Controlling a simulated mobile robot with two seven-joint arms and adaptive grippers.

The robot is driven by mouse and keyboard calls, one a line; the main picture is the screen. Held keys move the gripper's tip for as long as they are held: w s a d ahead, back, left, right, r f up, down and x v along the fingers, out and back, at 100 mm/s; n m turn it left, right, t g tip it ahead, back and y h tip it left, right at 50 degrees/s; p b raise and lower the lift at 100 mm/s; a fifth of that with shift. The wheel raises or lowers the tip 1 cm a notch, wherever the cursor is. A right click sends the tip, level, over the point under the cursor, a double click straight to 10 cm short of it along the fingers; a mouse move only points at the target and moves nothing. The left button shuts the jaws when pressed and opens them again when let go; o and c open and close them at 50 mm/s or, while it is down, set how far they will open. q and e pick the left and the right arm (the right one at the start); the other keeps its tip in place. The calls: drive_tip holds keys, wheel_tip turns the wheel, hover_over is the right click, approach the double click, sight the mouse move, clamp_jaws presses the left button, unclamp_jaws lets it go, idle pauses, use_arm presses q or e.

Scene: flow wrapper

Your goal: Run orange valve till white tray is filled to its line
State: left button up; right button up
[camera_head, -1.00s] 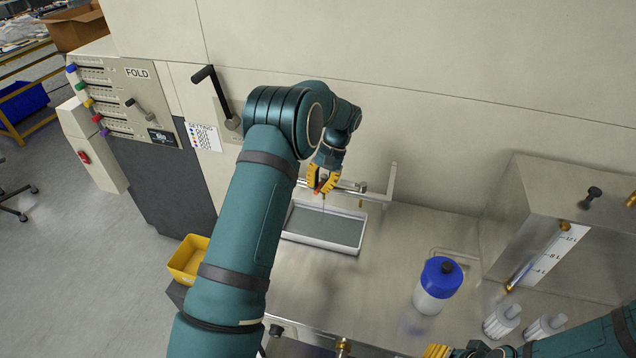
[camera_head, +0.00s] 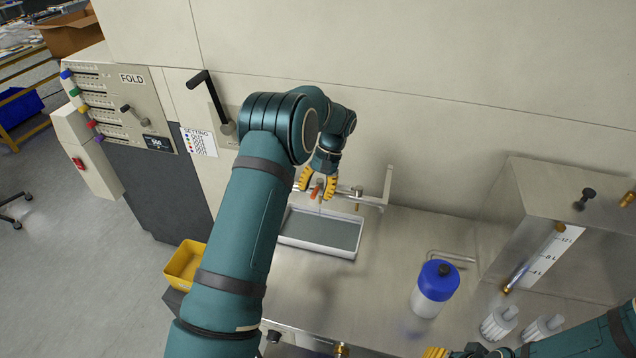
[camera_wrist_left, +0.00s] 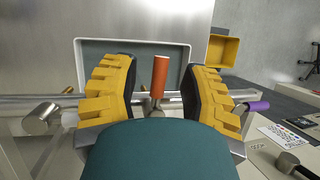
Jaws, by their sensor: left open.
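The orange valve handle (camera_head: 316,191) is on the pipe above the white tray; it stands up between my left fingers in the left wrist view (camera_wrist_left: 160,76). My left gripper (camera_head: 317,184) is open around the handle, with a gap on both sides in the wrist view (camera_wrist_left: 163,92). The white tray (camera_head: 318,254) lies under the pipe with a flat grey surface inside; it also shows in the wrist view (camera_wrist_left: 88,46). I cannot make out its fill line. My right gripper (camera_head: 437,352) is only partly in view at the bottom edge.
A blue-capped bottle (camera_head: 436,287) and white ribbed parts (camera_head: 499,323) stand right on the steel bench. A steel tank (camera_head: 590,255) is at far right. A yellow bin (camera_head: 186,262) is left of my left arm.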

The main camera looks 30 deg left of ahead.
use_arm(q)
drive_tip(key=v, duration=1.2)
drive_tip(key=shift+f, duration=0.1)
idle(6.7)
